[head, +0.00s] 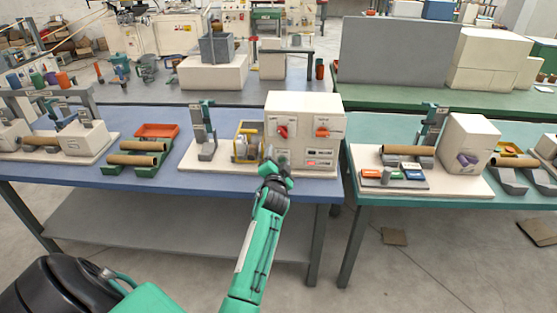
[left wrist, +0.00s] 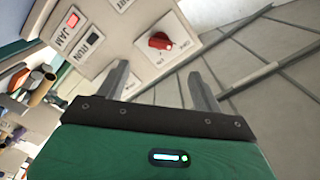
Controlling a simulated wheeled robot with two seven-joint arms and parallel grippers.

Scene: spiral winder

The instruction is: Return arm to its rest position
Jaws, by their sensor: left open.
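My left arm (head: 258,235), green with dark joints, reaches up from the bottom of the head view. My left gripper (head: 281,165) is in front of the lower left of the white control box (head: 305,108) on the blue table. In the left wrist view the gripper (left wrist: 157,78) is open, with two grey fingers apart and nothing between them. Beyond them is the panel with a red knob (left wrist: 160,41), a lit red JAM indicator (left wrist: 72,20) and a RUN indicator (left wrist: 93,39). I cannot tell whether the fingertips touch the panel. My right gripper is not in view.
The blue table (head: 75,182) holds a green rack (head: 130,170) with brown rolls and an orange tray (head: 157,131). A teal table (head: 375,215) stands to the right with another white machine (head: 469,143). The floor between my base and the tables looks clear.

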